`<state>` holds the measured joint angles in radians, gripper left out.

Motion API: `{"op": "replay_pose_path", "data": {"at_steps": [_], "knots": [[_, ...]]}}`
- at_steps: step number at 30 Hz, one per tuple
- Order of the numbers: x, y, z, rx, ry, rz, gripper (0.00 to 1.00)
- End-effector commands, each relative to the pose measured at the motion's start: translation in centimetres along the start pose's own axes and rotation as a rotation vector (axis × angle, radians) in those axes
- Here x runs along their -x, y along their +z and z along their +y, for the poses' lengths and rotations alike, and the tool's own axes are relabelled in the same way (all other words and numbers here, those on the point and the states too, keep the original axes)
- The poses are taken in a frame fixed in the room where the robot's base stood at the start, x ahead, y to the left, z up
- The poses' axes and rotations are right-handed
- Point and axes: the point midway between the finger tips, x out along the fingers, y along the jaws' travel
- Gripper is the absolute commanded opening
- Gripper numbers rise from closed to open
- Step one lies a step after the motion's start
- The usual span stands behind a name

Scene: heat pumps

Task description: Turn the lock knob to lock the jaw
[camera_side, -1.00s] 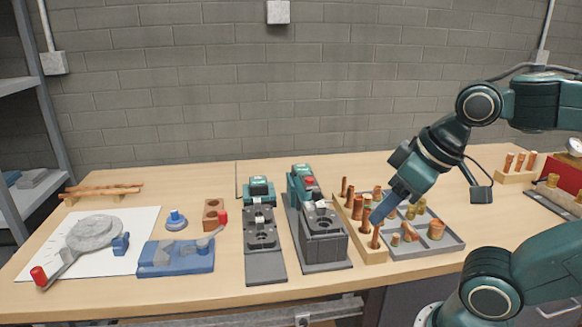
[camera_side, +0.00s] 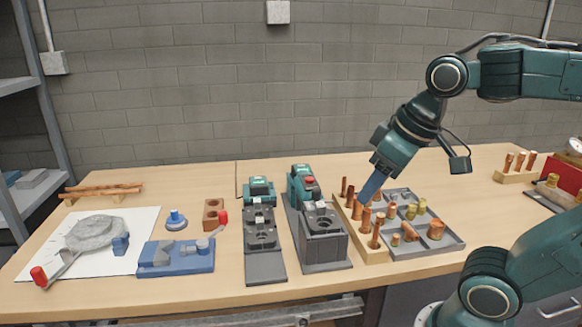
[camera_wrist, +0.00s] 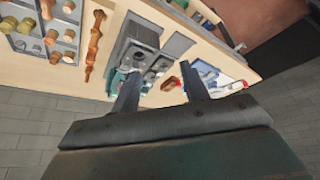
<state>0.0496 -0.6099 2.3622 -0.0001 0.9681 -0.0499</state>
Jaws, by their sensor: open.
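Two dark grey jaw fixtures with green rear housings stand mid-bench: a narrow one (camera_side: 263,257) and a wider one (camera_side: 323,245). The wider one has a red knob (camera_side: 309,181) on its housing. I cannot tell which part is the lock knob. Both fixtures also show in the wrist view, where a dark block (camera_wrist: 140,32) belongs to one of them. My gripper (camera_side: 366,199) is over the wooden rack of copper tubes, right of the wider fixture. In the wrist view, my gripper (camera_wrist: 160,80) has its fingers spread with nothing between them.
The wooden rack (camera_side: 374,257) holds upright copper tubes. A grey tray (camera_side: 449,245) of fittings adjoins it. A blue fixture (camera_side: 176,262) with a red-ended lever sits left. A white sheet (camera_side: 75,271) with a grey round part lies farther left. The bench behind the fixtures is mostly clear.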

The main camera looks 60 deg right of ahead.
Motion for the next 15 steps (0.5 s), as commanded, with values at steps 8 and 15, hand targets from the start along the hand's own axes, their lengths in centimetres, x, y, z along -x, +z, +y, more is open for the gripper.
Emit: {"op": "replay_pose_path", "data": {"at_steps": [8, 15], "knots": [[0.0, -5.5, 2.3, 0.001, 0.018, -0.109, 0.45], [-1.0, -9.8, 4.8, 0.002, 0.021, -0.202, 0.45]]}}
